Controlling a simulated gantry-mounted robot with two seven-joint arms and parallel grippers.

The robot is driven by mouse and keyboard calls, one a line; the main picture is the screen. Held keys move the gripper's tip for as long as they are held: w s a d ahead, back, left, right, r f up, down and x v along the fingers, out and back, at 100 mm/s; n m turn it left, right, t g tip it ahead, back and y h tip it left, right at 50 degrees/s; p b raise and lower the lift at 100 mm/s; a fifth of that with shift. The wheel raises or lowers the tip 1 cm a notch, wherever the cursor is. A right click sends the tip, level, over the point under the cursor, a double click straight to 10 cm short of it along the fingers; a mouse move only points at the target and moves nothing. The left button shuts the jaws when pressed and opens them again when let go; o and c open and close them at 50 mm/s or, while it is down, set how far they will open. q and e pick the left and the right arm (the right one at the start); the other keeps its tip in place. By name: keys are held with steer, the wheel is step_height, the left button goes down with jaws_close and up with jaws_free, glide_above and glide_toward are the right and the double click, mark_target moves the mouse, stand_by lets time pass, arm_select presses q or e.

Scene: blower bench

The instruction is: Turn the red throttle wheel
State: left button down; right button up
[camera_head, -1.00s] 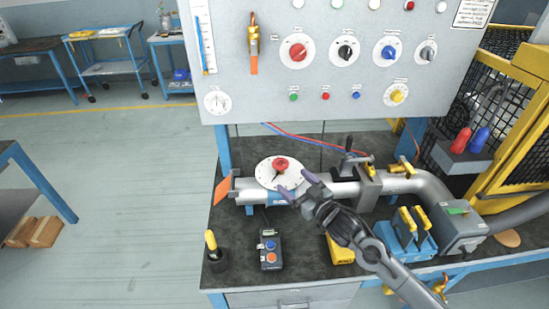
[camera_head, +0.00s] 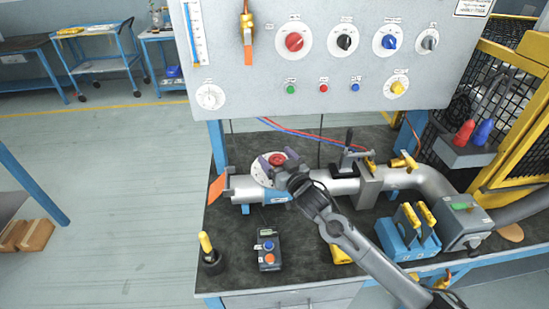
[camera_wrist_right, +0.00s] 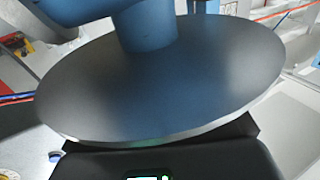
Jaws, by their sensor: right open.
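The red wheel (camera_head: 278,158) sits on a round white dial (camera_head: 258,172) on top of the grey pipe in the head view. My right gripper (camera_head: 277,163) is open at the wheel, with its purple fingers to either side of it. The hand covers the right part of the dial. I cannot tell whether the fingers touch the wheel. In the right wrist view a large dark disc and a blue cylinder fill most of the picture, and the wheel cannot be made out. My left gripper is not in view.
An upright panel (camera_head: 265,90) with knobs, including another red one (camera_head: 294,42), stands behind the bench. A clamp lever (camera_head: 349,140) rises from the pipe right of the hand. A button box (camera_head: 268,249) and a yellow-handled tool (camera_head: 206,244) stand in front.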

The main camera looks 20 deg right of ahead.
steer(key=shift+w+a, duration=0.15)
steer(key=shift+w, duration=0.6)
steer(key=c, duration=1)
steer(key=shift+o, duration=0.2)
